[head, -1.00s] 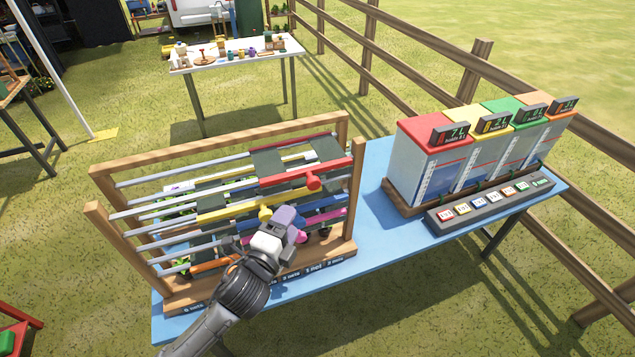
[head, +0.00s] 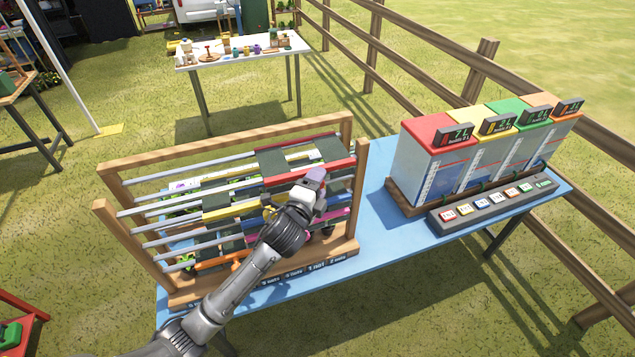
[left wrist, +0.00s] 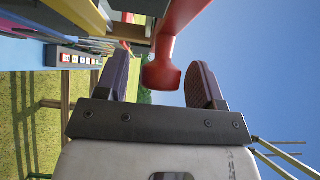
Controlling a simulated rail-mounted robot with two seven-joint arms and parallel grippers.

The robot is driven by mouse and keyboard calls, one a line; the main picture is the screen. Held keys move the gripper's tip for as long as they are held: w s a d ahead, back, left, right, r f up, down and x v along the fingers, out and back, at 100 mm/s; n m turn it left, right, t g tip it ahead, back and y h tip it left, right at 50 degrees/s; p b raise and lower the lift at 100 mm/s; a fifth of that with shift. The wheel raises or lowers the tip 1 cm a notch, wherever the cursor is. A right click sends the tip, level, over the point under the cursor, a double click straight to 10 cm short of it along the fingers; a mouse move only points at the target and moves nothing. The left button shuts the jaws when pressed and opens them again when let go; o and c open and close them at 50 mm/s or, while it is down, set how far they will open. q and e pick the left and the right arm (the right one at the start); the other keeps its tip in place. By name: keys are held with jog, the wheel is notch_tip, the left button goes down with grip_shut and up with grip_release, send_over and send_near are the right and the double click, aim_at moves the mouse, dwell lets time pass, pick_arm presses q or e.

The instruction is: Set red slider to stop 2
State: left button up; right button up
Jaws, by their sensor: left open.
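The red slider (head: 341,165) is a red bar on the upper front rail at the right end of the wooden rack (head: 230,143). Its knob is hidden behind my left gripper (head: 314,182) in the head view. In the left wrist view the red knob (left wrist: 161,76) hangs from the red bar between the two fingers of my left gripper (left wrist: 160,88). The fingers are open, with a visible gap on both sides of the knob. Stop labels (head: 316,267) run along the rack's front base, partly covered by my arm. My right gripper is not in view.
Yellow (head: 235,210) and orange (head: 222,261) sliders sit on lower rails close below. A row of colour-topped tanks (head: 437,133) and a button panel (head: 495,205) stand on the blue table (head: 378,228) to the right.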

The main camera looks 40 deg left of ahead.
pick_arm(q)
jog(key=shift+w, duration=0.15)
grip_shut()
dwell(0.6)
